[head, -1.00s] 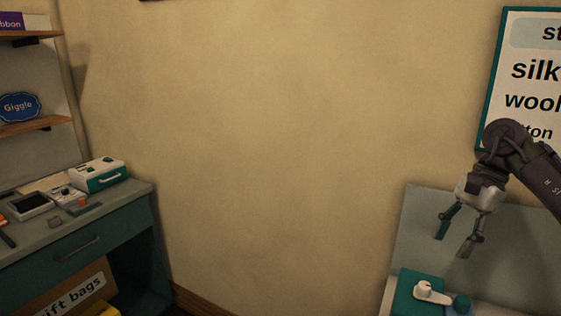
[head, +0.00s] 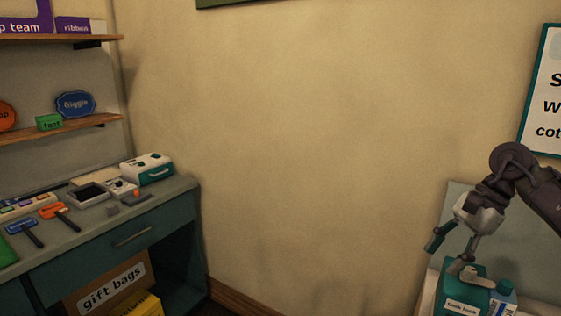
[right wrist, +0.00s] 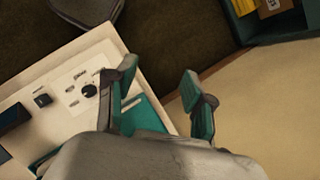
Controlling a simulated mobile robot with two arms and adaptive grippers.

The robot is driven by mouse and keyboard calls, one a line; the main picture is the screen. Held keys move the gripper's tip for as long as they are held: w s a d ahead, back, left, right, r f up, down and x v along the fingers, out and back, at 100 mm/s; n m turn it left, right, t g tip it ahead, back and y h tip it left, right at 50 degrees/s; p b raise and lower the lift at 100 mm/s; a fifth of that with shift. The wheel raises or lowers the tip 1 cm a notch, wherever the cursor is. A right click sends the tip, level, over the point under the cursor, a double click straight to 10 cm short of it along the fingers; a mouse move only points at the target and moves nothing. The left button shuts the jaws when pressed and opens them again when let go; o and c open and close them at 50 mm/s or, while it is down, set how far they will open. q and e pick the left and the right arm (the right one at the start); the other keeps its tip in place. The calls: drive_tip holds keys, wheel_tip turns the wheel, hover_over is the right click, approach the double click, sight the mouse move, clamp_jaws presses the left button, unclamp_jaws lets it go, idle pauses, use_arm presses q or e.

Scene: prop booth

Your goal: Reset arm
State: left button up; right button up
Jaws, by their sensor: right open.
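My right gripper (head: 447,254) is at the lower right of the head view, fingers spread and nothing between them. It hangs in front of a grey panel (head: 458,202), just above or in front of a teal container (head: 465,293) with a pale label. I cannot tell whether it touches the container. In the right wrist view the two fingers of the right gripper (right wrist: 160,74) stand apart, with a white surface (right wrist: 55,82) bearing a black dial (right wrist: 89,91) to their left. My left gripper is not in view.
At left is a teal desk (head: 165,218) with small devices and a white-and-teal box (head: 148,168). A gift bags box (head: 110,290) sits below. Shelves (head: 75,130) hang above it. A poster (head: 546,100) is on the right wall. The middle shows bare wall.

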drive_tip(key=a+m+t+y, duration=0.8)
drive_tip(key=a+m+y, duration=0.45)
drive_tip(key=a, duration=1.55)
drive_tip(key=s+d+f+m+t+h, duration=0.3)
drive_tip(key=d+f+m+h, duration=0.5)
drive_tip(key=m, duration=0.8)
drive_tip(key=s+d+f+m+t+h, duration=0.1)
drive_tip(key=d+f+m+t+h, duration=0.6)
drive_tip(key=m, duration=1)
drive_tip(key=s+f+m+g+h, duration=0.1)
drive_tip(key=s+f+m+g, duration=0.2)
drive_tip(key=s+f+g, duration=0.35)
drive_tip(key=s+d+f+m+g+h, duration=0.1)
drive_tip(key=s+f+m+g, duration=0.25)
drive_tip(key=s, duration=0.65)
drive_tip(key=s+f+m+g+h, duration=0.1)
drive_tip(key=s+f+m+g, duration=0.3)
drive_tip(key=s, duration=0.4)
wheel_tip(320, 180, down, 27)
drive_tip(key=s+n+g, duration=0.1)
drive_tip(key=s, duration=0.1)
drive_tip(key=s+d+f+g, duration=0.1)
drive_tip(key=s+d+f, duration=0.2)
drive_tip(key=s+f, duration=1.3)
drive_tip(key=shift+s+f+n, duration=0.3)
drive_tip(key=shift+s+f, duration=0.1)
drive_tip(key=shift+s, duration=0.15)
